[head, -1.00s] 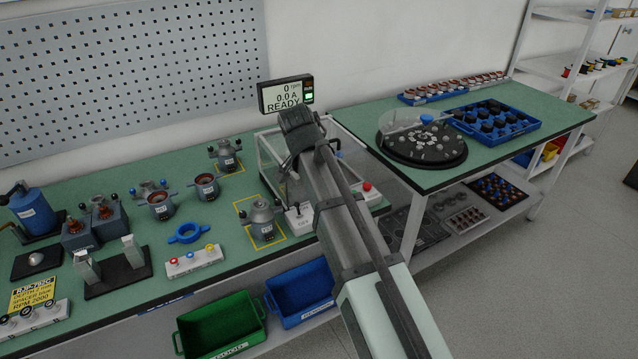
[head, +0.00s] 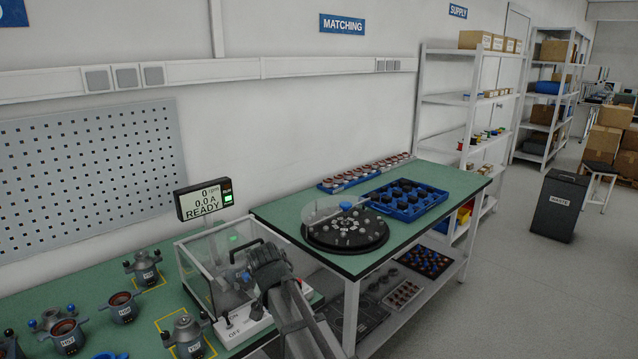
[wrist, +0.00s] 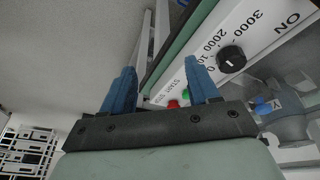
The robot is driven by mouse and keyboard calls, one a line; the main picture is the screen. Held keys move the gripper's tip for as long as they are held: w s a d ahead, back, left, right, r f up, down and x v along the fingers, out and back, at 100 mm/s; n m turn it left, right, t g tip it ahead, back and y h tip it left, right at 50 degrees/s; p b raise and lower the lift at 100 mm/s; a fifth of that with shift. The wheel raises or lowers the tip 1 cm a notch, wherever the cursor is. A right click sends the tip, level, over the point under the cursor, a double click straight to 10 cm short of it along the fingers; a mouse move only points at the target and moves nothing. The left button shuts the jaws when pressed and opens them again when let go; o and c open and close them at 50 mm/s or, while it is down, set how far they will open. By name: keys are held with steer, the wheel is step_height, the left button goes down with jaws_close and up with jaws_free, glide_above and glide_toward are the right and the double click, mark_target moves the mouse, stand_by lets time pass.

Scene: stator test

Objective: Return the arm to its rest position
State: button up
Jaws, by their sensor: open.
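My gripper shows in the wrist view (wrist: 162,92) with its two blue fingers spread apart and nothing between them. Past the fingers is a white control panel (wrist: 262,45) with a black dial and red and green buttons. In the head view my arm reaches up from the bottom edge, its dark end in front of the clear test enclosure (head: 192,268). The fingers cannot be made out there. A display (head: 204,199) above the enclosure reads 0 rpm, 0.0 A, READY.
Several motor housings, one of them grey (head: 187,335), stand on the green bench at left. The second table holds a round dark turntable (head: 375,240) and a blue tray (head: 432,210). Shelves (head: 436,135) and a waste bin (head: 558,205) stand farther right. Open floor lies at right.

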steer(key=s+d+f+n+g, duration=0.1)
steer(key=s+d+f, duration=0.3)
steer(key=d+f, duration=0.55)
steer(key=s+d+f+g+y, duration=0.1)
steer(key=s+d+f, duration=0.3)
steer(key=d+f, duration=0.55)
steer(key=s+d+f+n+g, duration=0.1)
steer(key=s+d+f, duration=0.4)
steer(key=d+f, duration=0.45)
steer(key=s+f+g, duration=0.3)
steer(key=s+f, duration=0.6)
steer(key=s, duration=0.5)
steer(key=s+f+g, duration=0.4)
steer(key=s+f, duration=0.6)
steer(key=s, duration=0.5)
steer(key=shift+d+f, duration=0.15)
steer(key=shift+f, duration=0.05)
